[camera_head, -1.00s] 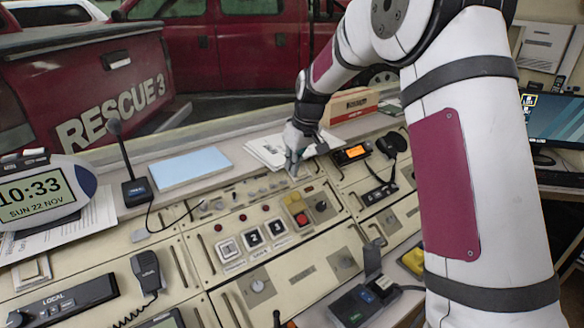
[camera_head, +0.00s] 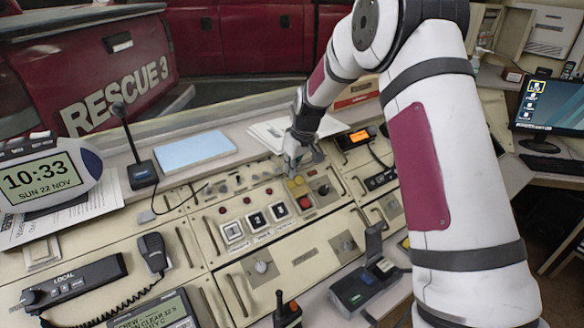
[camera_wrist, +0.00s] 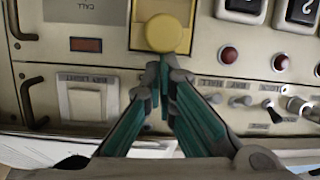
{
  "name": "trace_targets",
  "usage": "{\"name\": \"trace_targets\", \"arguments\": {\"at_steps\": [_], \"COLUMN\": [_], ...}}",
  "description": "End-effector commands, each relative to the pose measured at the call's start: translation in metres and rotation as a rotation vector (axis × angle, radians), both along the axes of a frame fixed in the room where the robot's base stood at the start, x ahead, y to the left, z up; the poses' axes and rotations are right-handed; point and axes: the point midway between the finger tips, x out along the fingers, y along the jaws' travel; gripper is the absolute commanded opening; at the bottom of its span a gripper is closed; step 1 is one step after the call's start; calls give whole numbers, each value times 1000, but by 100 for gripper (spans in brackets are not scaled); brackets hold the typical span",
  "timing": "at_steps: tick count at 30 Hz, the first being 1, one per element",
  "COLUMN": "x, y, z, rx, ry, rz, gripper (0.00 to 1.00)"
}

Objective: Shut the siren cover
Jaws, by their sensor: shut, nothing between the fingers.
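My gripper (camera_head: 294,170) is over the back part of the sloping console, just behind a yellow round part (camera_head: 297,187). In the wrist view, my gripper (camera_wrist: 160,78) is shut and empty, its fingertips close to the lower edge of the yellow disc (camera_wrist: 163,33). The disc sits on a tan-yellow plate. A red button (camera_head: 305,203) lies in front of the yellow part in the head view. I cannot tell for sure which part is the siren cover or how far it stands open. I cannot tell whether the fingertips touch anything.
Numbered square buttons (camera_head: 257,220) are to the left of the red button. Red lamps and small toggle switches (camera_wrist: 272,110) lie beside the fingers in the wrist view. A desk microphone (camera_head: 140,172) and an orange-screen radio (camera_head: 358,138) stand at the back.

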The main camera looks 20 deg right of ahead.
Motion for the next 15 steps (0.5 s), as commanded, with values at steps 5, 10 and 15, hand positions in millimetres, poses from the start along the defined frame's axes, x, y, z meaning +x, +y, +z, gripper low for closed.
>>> {"name": "trace_targets", "arguments": {"at_steps": [5,10,15], "x": [-26,-43,-46], "y": [-9,-14,-15], "z": [-15,-27,-31], "rx": [1,0,0], "ry": [6,2,5], "rz": [-3,-2,0], "gripper": [0,0,0]}}
